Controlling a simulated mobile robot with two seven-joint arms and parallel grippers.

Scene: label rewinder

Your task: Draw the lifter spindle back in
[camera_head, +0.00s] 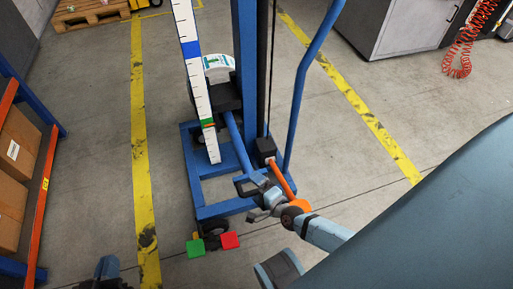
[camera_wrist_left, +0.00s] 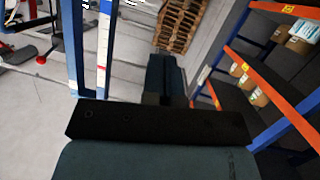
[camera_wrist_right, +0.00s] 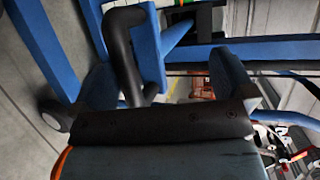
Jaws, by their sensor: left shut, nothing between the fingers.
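The blue lifter (camera_head: 247,60) stands upright in the middle of the head view on a blue wheeled base. A black carriage block (camera_head: 226,93) sits on its mast, with a blue bar (camera_head: 238,145) slanting below it. I cannot tell which part is the spindle. My right gripper (camera_head: 262,196) is at the near side of the lifter base. In the right wrist view its fingers (camera_wrist_right: 165,85) are spread, with a curved black handle (camera_wrist_right: 128,50) on a blue plate between or just beyond them. My left gripper (camera_wrist_left: 166,80) is shut and empty, low at left, away from the lifter.
A white scale strip (camera_head: 195,75) runs along the lifter, with a white roll (camera_head: 218,63) behind. Green (camera_head: 195,248) and red (camera_head: 229,241) pedals are at the base. A shelf with boxes (camera_head: 14,150) is at left, a grey cabinet (camera_head: 410,25) at back right. Floor either side is clear.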

